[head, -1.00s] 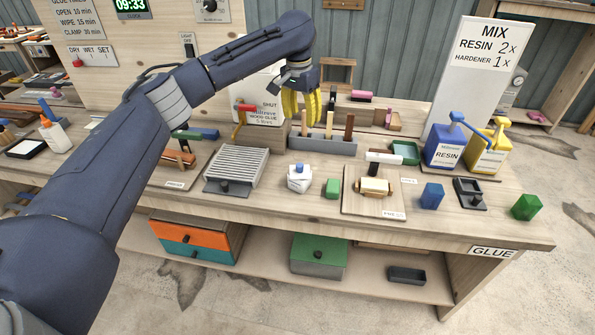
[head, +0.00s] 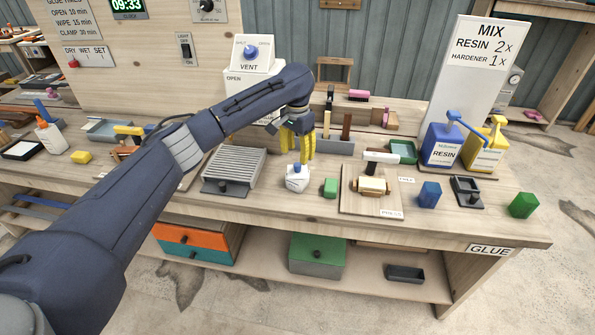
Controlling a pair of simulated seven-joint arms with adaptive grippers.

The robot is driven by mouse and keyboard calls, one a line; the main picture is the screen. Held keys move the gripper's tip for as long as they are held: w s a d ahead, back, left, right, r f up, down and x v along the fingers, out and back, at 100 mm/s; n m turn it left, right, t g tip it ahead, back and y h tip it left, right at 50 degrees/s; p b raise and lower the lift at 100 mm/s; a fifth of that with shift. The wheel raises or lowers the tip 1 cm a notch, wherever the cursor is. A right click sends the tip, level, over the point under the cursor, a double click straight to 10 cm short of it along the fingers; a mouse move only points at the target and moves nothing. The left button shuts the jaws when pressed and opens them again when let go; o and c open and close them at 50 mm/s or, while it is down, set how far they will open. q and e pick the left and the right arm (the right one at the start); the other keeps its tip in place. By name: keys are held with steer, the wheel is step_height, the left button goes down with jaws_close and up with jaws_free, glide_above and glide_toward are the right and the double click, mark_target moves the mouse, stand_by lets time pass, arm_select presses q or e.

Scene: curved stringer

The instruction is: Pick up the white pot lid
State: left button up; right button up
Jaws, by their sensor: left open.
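A small white pot (head: 297,184) stands on the workbench, left of a green block. Its white lid (head: 292,174) has a blue knob (head: 297,168) on top, and lid and pot are hard to tell apart at this size. My left gripper (head: 297,153) is open, with its yellow fingers pointing down just above and slightly behind the lid. The fingers look empty, and I cannot tell whether they touch the knob. My right gripper is not in view.
A grey ribbed tray (head: 234,170) lies left of the pot. A grey rack with upright handles (head: 340,147) stands behind. Bare bench shows in front of the pot.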

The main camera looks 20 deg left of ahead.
mark_target(297, 164)
arm_select(q)
steer(key=shift+d+f, duration=0.1)
steer(key=shift+f, duration=2.85)
steer(key=shift+c, duration=0.4)
jaws_close()
